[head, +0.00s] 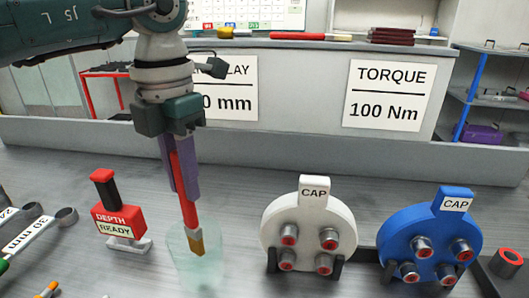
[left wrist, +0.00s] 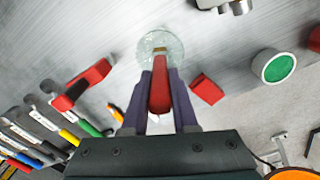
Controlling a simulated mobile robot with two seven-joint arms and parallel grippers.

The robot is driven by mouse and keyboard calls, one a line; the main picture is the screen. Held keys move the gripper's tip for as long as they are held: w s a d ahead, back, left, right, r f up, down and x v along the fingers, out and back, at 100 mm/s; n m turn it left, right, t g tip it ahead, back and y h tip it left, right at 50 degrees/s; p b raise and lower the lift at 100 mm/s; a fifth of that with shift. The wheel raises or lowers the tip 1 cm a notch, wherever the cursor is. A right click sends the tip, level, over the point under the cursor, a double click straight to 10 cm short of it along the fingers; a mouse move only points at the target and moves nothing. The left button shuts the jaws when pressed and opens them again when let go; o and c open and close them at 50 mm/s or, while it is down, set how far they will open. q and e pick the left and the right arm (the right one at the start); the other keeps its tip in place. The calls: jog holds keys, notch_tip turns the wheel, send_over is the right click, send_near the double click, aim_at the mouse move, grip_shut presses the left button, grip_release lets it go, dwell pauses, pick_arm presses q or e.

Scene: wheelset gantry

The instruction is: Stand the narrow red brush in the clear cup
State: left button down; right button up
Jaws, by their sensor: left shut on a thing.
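The narrow red brush (head: 187,208) hangs nearly upright, slightly tilted, with its tan bristle end down. My left gripper (head: 181,190) is shut on it, one purple finger on each side. The clear cup (head: 207,272) stands on the bench below, and the bristle tip overlaps its mouth in the head view. In the left wrist view the brush (left wrist: 160,95) lies between the fingers (left wrist: 160,85), and its tip shows against the round clear cup (left wrist: 172,42). I cannot tell how deep the tip is inside the cup. My right gripper is not in view.
A red "DEPTH READY" gauge (head: 118,222) stands left of the cup. A white cap plate (head: 311,212) and a blue cap plate (head: 431,232) stand to its right. Wrenches (head: 32,235) lie at the far left. A red ring part (head: 508,262) sits at the far right.

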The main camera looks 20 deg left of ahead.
pick_arm(q)
jog(key=shift+f, duration=0.45)
jog(key=c, duration=0.6)
grip_release()
notch_tip(320, 180, up, 10)
jog(key=shift+b, duration=1.05)
